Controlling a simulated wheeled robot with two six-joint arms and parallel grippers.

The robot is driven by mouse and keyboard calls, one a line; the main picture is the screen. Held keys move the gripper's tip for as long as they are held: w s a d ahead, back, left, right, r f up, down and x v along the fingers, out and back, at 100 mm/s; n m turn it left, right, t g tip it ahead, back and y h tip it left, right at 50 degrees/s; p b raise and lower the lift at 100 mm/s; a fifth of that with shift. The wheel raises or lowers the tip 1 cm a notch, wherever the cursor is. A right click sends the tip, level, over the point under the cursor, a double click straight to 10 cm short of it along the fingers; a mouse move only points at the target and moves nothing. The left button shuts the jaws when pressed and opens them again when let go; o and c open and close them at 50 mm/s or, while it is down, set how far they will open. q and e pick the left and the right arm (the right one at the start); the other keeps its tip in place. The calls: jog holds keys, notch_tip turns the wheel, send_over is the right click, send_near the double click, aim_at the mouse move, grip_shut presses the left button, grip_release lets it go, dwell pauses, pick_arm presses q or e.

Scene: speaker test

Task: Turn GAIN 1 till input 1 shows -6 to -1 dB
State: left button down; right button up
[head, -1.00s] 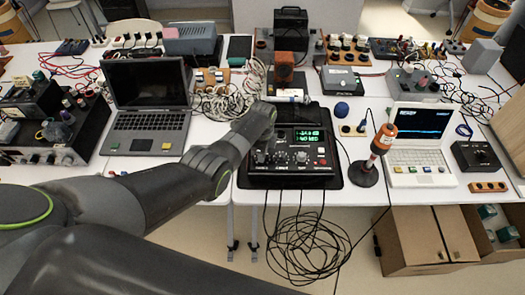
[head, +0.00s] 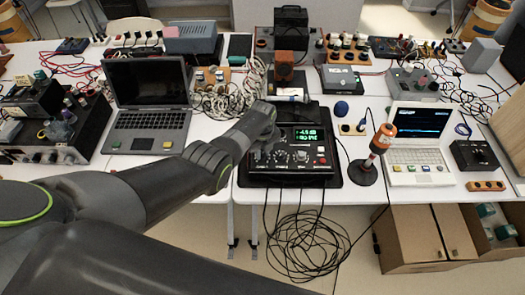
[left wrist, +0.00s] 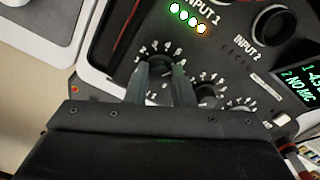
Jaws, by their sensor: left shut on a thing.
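The black audio unit (head: 291,180) lies on a dark mat at the table's front edge. In the left wrist view, my left gripper (left wrist: 164,72) is shut on the GAIN 1 knob (left wrist: 160,68), one finger each side, inside a white number scale. The INPUT 1 lights (left wrist: 188,18) are lit, mostly green with one orange. The green display (head: 307,138) also shows in the left wrist view (left wrist: 308,80); its line 1 reads about -4.5, cut off at the edge, and line 2 reads NO MIC. In the head view my left wrist hides the knob. My right gripper is not in view.
A second, smaller knob (left wrist: 206,92) sits close right of the fingers. A grey laptop (head: 150,108) stands left of the unit. An orange-topped microphone stand (head: 381,140) and a white laptop (head: 418,130) stand right. Cables hang off the front edge.

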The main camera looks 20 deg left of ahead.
pick_arm(q)
jog(key=shift+m, duration=0.5)
jog(key=c, duration=1.3)
grip_release()
jog(key=shift+o, duration=0.2)
jog(key=shift+r, duration=0.15)
jog(key=shift+r, duration=0.25)
notch_tip(320, 180, up, 8)
jog(key=p, duration=0.2)
notch_tip(320, 180, up, 9)
jog(key=b, duration=0.1)
send_over(263, 154)
jog(key=shift+f, duration=0.15)
jog(key=shift+a, duration=0.1)
